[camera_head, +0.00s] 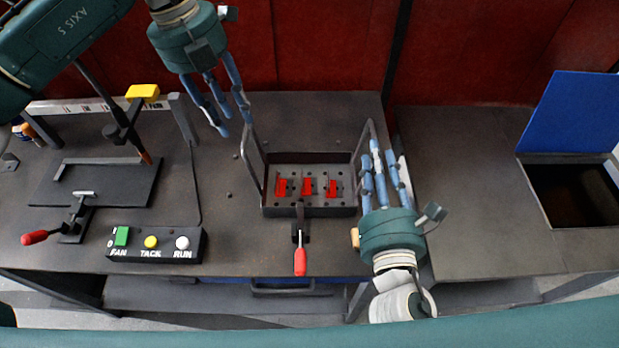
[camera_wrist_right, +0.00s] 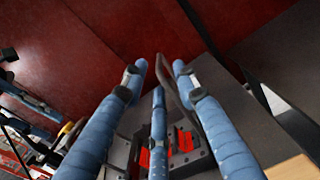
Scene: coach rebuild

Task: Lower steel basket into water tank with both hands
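The steel basket (camera_head: 335,211) sits on the dark bench in the head view, with red parts inside and a tall handle on each side. My left gripper (camera_head: 231,120) is open and empty, with one fingertip close to the top of the left handle (camera_head: 244,152). My right gripper (camera_head: 378,158) has its fingers apart beside the right handle (camera_head: 361,150). In the right wrist view a handle bar (camera_wrist_right: 168,82) shows between the spread fingers; I cannot tell whether they touch it. The tank (camera_head: 541,205) is at the far right, its interior dark; no water can be made out.
A blue lid (camera_head: 575,112) stands raised behind the tank. A red-handled clamp (camera_head: 300,258) stands at the basket's front. A button box (camera_head: 155,244) and a fixture plate (camera_head: 95,183) lie on the left. The bench between basket and tank is mostly clear.

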